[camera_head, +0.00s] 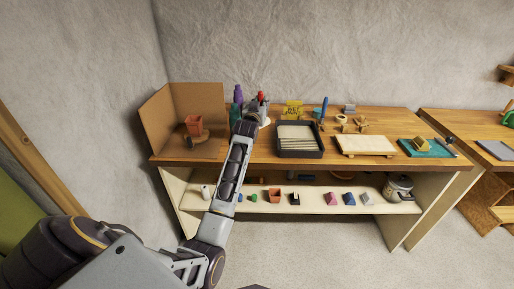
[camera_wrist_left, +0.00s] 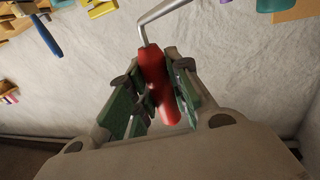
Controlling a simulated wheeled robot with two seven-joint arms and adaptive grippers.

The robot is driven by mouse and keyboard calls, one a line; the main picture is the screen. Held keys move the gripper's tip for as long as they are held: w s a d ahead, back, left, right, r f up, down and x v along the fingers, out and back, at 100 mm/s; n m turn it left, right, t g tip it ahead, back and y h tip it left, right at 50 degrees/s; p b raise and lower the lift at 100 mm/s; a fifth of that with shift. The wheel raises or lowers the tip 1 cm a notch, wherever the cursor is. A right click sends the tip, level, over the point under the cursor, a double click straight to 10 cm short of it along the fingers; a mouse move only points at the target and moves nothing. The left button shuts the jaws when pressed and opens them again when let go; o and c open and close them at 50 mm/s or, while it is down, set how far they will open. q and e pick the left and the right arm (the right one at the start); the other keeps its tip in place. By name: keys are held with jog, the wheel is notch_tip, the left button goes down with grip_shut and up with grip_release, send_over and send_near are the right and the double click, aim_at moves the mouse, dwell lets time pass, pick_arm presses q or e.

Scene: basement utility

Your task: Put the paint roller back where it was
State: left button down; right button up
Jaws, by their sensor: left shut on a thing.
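My left gripper (camera_head: 257,107) is raised over the back left part of the wooden workbench (camera_head: 230,157). It is shut on the red handle of the paint roller (camera_head: 262,96). In the left wrist view the paint roller (camera_wrist_left: 155,72) shows its red handle between the green finger pads and a bent metal rod leading up out of the picture. The roller's head is out of that view. A dark tray with a pale ribbed inside (camera_head: 298,155) lies on the bench to the right of the gripper. My right gripper is not in view.
A cardboard screen (camera_head: 160,115) stands at the bench's left end, with an orange pot (camera_head: 193,124) before it. A pale board (camera_head: 365,146) and a teal mat (camera_head: 428,149) lie to the right. The lower shelf (camera_head: 310,209) holds several small things.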

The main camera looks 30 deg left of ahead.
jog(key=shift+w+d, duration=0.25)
pick_arm(q)
jog(key=shift+f, duration=0.25)
notch_tip(320, 180, down, 5)
jog(key=shift+f, duration=0.75)
notch_tip(320, 180, down, 2)
jog(key=shift+f, duration=0.5)
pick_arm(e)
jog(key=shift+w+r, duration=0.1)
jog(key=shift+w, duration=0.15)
